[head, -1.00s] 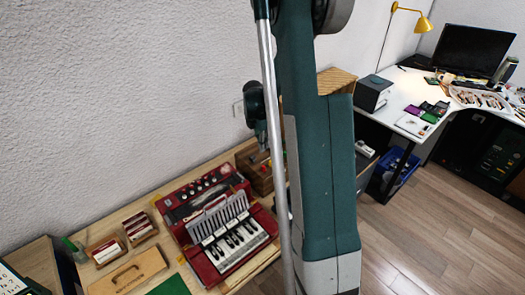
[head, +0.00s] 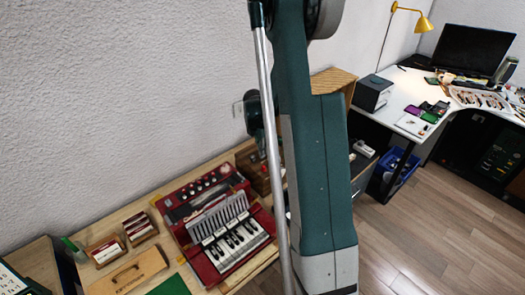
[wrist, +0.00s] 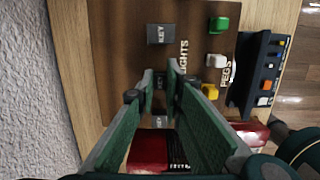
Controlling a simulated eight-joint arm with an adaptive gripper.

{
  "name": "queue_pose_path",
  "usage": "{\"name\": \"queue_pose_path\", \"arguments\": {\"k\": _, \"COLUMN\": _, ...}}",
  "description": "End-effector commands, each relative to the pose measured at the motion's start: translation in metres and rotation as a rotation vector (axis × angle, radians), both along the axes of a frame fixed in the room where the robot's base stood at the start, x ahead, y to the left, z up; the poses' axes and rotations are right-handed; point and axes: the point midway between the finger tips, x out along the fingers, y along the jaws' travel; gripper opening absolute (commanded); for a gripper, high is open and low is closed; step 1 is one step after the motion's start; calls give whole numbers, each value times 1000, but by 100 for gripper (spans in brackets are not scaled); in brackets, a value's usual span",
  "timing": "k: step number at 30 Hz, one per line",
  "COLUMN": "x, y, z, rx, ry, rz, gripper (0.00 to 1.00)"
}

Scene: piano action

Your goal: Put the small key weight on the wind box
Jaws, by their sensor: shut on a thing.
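In the wrist view my gripper (wrist: 160,78) has its two green fingers closed about a small dark grey block, the key weight (wrist: 159,83), over a brown wooden board. The fingers hide much of it. Another dark weight marked KEY (wrist: 160,34) sits on the board above it in the picture, and a further grey block shows below between the fingers. In the head view a red keyboard instrument (head: 207,273) stands on the wooden bench. I cannot tell which part of it is the wind box. My wrist shows beside the arm there, its fingertips hidden.
The brown board (wrist: 120,60) carries green, white and yellow pegs (wrist: 216,61). A dark blue rack (wrist: 250,75) stands right of it. A wooden case (head: 128,272) and card boxes (head: 140,230) lie left of the red instrument. The wall (head: 110,110) is close behind the bench.

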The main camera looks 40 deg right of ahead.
Motion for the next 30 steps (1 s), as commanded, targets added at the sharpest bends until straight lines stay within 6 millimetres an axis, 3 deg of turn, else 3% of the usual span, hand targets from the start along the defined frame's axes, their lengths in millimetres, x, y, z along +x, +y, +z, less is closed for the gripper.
{"name": "queue_pose_path", "arguments": {"k": 5, "x": 0, "y": 0, "z": -4, "rx": 0, "ry": 0, "rz": 0, "gripper": 0}}
{"name": "queue_pose_path", "arguments": {"k": 6, "x": 0, "y": 0, "z": -4, "rx": 0, "ry": 0, "rz": 0, "gripper": 13}}
{"name": "queue_pose_path", "arguments": {"k": 9, "x": 0, "y": 0, "z": -3, "rx": 0, "ry": 0, "rz": 0, "gripper": 25}}
{"name": "queue_pose_path", "arguments": {"k": 23, "x": 0, "y": 0, "z": -1, "rx": 0, "ry": 0, "rz": 0, "gripper": 25}}
{"name": "queue_pose_path", "arguments": {"k": 30, "x": 0, "y": 2, "z": 12, "rx": 0, "ry": 0, "rz": 0, "gripper": 25}}
